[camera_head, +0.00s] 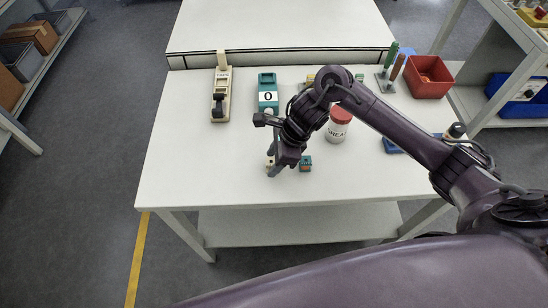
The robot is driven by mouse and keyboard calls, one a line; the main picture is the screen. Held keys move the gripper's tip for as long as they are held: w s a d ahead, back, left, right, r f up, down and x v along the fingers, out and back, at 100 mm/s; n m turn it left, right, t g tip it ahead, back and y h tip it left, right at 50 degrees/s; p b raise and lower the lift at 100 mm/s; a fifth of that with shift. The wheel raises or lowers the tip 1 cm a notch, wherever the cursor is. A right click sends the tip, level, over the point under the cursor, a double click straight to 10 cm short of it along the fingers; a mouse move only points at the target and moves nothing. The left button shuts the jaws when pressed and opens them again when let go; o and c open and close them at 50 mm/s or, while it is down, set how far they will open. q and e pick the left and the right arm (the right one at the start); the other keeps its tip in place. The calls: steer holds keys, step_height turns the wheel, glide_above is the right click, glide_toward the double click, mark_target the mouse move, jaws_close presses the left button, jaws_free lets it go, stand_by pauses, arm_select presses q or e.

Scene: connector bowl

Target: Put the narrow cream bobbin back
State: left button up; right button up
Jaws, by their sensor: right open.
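My right gripper (281,165) is open and hangs low over the front middle of the white table. A small cream piece (269,161) shows beside its fingers, mostly hidden by them. It may be the narrow cream bobbin, but it is too small to tell. I cannot tell whether the fingers touch it. A small teal block (305,163) stands just right of the gripper. My left gripper is not in view.
On the white table (185,160) stand a cream device with a black part (221,95), a teal counter marked 0 (267,95), a red-lidded jar (338,127), a stick rack (385,84) and a red bin (429,78). The table's left front is clear.

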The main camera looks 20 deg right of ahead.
steer(key=shift+r, duration=0.2)
steer(key=shift+d+r, duration=0.2)
steer(key=shift+r, duration=0.1)
steer(key=p+v, duration=0.1)
steer(key=v, duration=1)
steer(key=shift+s, duration=0.15)
